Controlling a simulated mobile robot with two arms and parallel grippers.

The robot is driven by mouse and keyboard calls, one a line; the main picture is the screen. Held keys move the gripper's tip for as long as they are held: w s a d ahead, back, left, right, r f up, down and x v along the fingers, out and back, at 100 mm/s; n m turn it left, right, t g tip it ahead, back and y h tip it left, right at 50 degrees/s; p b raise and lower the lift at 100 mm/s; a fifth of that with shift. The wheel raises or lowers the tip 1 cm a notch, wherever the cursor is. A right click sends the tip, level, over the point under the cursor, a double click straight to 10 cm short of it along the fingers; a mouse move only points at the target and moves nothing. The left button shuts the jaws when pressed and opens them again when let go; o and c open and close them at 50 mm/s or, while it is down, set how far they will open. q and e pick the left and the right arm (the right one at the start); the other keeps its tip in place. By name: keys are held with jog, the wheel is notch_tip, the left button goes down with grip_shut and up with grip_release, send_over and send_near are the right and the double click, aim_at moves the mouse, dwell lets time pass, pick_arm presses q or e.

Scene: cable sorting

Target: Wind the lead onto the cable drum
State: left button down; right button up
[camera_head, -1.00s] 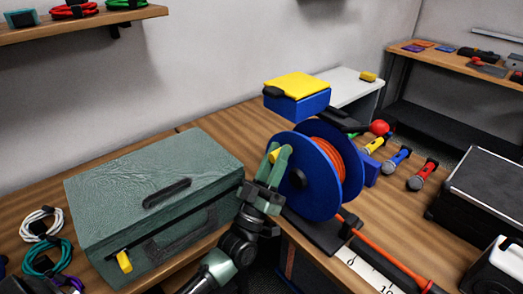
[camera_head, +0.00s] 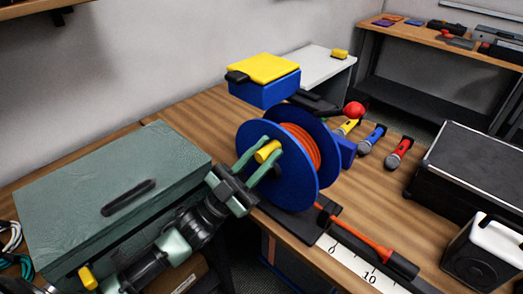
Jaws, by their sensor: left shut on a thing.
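The blue cable drum (camera_head: 251,138) stands upright on its base, with orange lead (camera_head: 303,145) wound between its two flanges. More of the orange lead (camera_head: 365,239) runs low from the drum toward the front right, above a white ruler strip (camera_head: 358,265). A yellow crank handle (camera_head: 267,151) sticks out from the near flange. My left gripper (camera_head: 264,158) is shut on this handle, its green fingers on either side of it. The gripper hides part of the flange and hub. My right gripper is not in view.
A green case (camera_head: 105,185) fills the left of the bench. A blue box with a yellow lid (camera_head: 263,69) stands behind the drum. Several microphones (camera_head: 372,138) and a red ball-shaped knob (camera_head: 354,109) lie right of it. A black case (camera_head: 465,175) and a white-topped speaker (camera_head: 486,250) stand right.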

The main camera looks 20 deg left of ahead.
pick_arm(q)
jog(key=shift+d+f, duration=0.1)
jog(key=shift+f, duration=0.1)
dwell(0.3)
jog(key=c, duration=1.2)
grip_release()
jog(key=shift+r, duration=0.1)
